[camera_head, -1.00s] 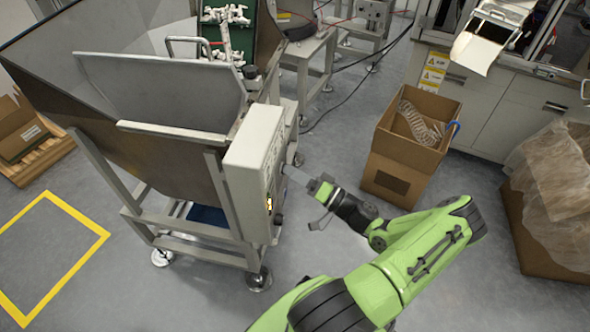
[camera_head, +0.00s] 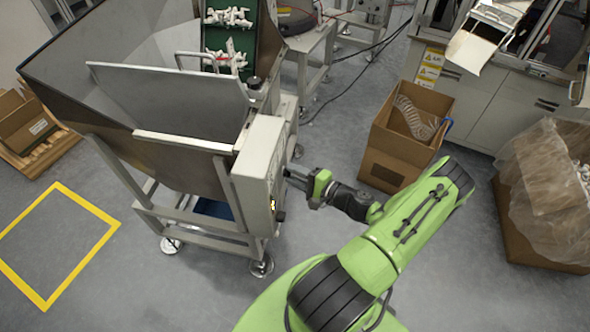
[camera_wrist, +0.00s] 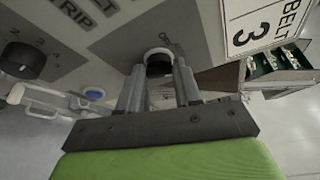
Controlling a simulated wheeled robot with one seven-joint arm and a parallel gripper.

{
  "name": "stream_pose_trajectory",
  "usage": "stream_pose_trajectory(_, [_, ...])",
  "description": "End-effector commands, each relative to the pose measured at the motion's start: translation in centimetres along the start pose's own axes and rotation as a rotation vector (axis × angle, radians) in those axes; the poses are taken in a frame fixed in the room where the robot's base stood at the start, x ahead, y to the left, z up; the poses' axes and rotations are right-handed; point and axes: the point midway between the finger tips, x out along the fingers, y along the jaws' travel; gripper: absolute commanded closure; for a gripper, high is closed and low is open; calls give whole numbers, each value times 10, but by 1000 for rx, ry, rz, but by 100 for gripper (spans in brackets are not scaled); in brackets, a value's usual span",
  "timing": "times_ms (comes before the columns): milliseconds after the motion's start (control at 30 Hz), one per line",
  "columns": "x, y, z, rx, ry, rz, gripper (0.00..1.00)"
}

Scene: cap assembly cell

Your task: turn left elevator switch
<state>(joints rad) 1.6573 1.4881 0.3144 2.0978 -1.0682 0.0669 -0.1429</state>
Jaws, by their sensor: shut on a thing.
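The elevator's grey control box (camera_head: 258,165) stands on the front right corner of the hopper frame. My gripper (camera_head: 287,175) reaches its right-hand face from the right. In the wrist view my gripper (camera_wrist: 159,75) is shut on a dark round switch (camera_wrist: 158,66) with a pale ring around it, on the grey panel. The fingers sit on either side of the knob and hide part of it. The knob's exact angle cannot be read.
A "BELT 3" label (camera_wrist: 262,22) is at upper right. An open cardboard box (camera_head: 400,140) stands right of the hopper. Floor in front is clear.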

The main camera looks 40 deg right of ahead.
Motion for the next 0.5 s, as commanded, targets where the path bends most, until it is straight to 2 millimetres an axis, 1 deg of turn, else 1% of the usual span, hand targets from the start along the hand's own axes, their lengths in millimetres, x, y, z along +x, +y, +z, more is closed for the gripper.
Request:
stream_pose_trajectory(33, [0, -3, 1, 35, 0, 20, 97])
stream_pose_trajectory(300, [0, -4, 0, 243, 1, 105, 97])
stream_pose_trajectory(500, [0, -4, -1, 354, 1, 151, 97])
